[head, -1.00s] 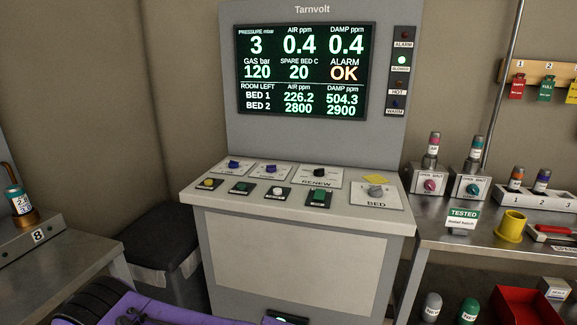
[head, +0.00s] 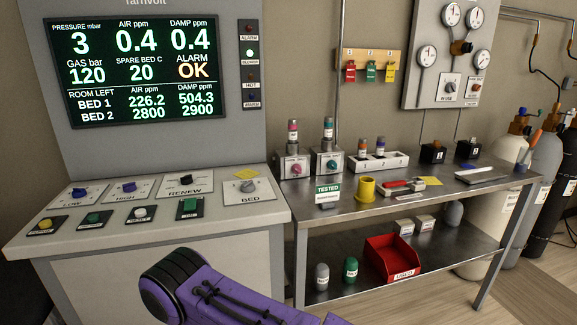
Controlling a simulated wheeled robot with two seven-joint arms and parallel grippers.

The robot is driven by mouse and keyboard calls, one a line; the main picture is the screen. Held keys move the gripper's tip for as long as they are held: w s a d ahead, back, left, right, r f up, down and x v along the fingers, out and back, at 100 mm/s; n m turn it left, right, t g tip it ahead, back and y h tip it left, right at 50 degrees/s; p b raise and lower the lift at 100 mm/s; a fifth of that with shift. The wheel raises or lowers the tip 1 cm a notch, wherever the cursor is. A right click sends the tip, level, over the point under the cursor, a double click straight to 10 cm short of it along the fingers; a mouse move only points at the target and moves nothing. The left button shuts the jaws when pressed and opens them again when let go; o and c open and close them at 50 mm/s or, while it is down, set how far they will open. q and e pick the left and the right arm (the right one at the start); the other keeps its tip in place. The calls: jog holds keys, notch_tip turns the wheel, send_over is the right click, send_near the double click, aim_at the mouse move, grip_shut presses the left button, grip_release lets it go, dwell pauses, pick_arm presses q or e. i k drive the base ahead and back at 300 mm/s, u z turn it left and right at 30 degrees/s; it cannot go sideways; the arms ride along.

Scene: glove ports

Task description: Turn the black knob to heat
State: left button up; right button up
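The black knob (head: 186,180) sits on the white plate marked RENEW, on the sloping top of the grey console (head: 150,232). Its small lettering is too fine to read, so I cannot tell its setting. Two blue knobs, on the LOW plate (head: 68,199) and the HIGH plate (head: 130,191), stand to its left. A purple link of my own arm shows at the bottom centre, in front of the console. Neither gripper is in view.
The console screen (head: 135,70) reads ALARM OK. Push buttons line the console's front edge. A steel bench (head: 440,200) on the right holds valve blocks, a yellow cup (head: 365,189) and a red bin (head: 392,258) below. Gas cylinders (head: 545,160) stand far right.

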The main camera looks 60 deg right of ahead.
aim_at(188, 179)
jog(key=z, duration=2.05)
